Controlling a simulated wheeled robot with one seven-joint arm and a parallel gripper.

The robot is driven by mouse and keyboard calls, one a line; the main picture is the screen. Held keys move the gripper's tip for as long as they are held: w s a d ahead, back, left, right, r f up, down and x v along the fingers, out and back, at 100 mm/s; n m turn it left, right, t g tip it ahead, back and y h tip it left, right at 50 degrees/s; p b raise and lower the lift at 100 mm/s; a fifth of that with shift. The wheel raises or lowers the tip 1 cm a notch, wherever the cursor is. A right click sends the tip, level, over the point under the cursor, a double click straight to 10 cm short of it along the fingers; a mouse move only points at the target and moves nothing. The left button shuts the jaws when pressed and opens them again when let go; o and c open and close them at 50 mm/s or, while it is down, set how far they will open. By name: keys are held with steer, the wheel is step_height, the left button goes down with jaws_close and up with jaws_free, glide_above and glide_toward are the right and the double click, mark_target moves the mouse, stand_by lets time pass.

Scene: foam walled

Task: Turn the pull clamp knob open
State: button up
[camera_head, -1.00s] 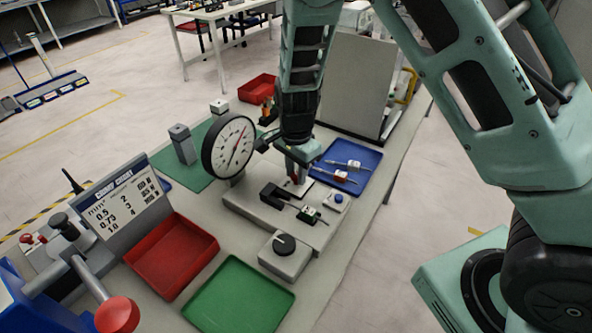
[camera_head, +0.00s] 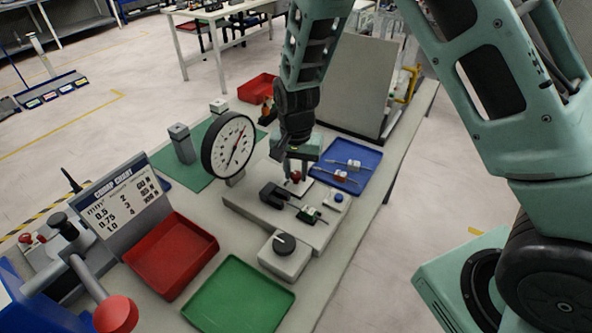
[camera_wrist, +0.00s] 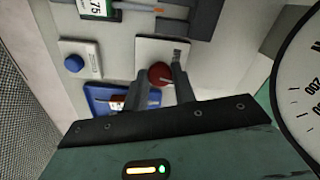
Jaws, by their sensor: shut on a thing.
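The pull clamp knob is a small red knob (camera_head: 296,176) on the grey pull tester base (camera_head: 262,210). It also shows in the wrist view (camera_wrist: 161,74), on a pale plate. My gripper (camera_head: 295,172) points down at the knob, and in the wrist view its two fingers (camera_wrist: 160,80) stand on either side of it. The fingers are shut on the red knob. The knob's turned angle is hard to read from these views.
A round dial gauge (camera_head: 228,145) stands left of my gripper. A blue tray (camera_head: 346,165) lies to the right. A black dial box (camera_head: 285,255), a green tray (camera_head: 240,297) and a red tray (camera_head: 170,255) lie nearer. A grey panel (camera_head: 355,80) stands behind.

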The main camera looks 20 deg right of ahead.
mark_target(296, 174)
steer(key=n, duration=0.5)
steer(key=shift+n, duration=0.3)
steer(key=n, duration=0.5)
steer(key=shift+n+b, duration=0.3)
steer(key=shift+b, duration=0.05)
steer(key=o, duration=1)
steer(key=shift+r, duration=0.15)
step_height(296, 174, up, 17)
steer(key=shift+r+b, duration=0.1)
steer(key=shift+b, duration=0.9)
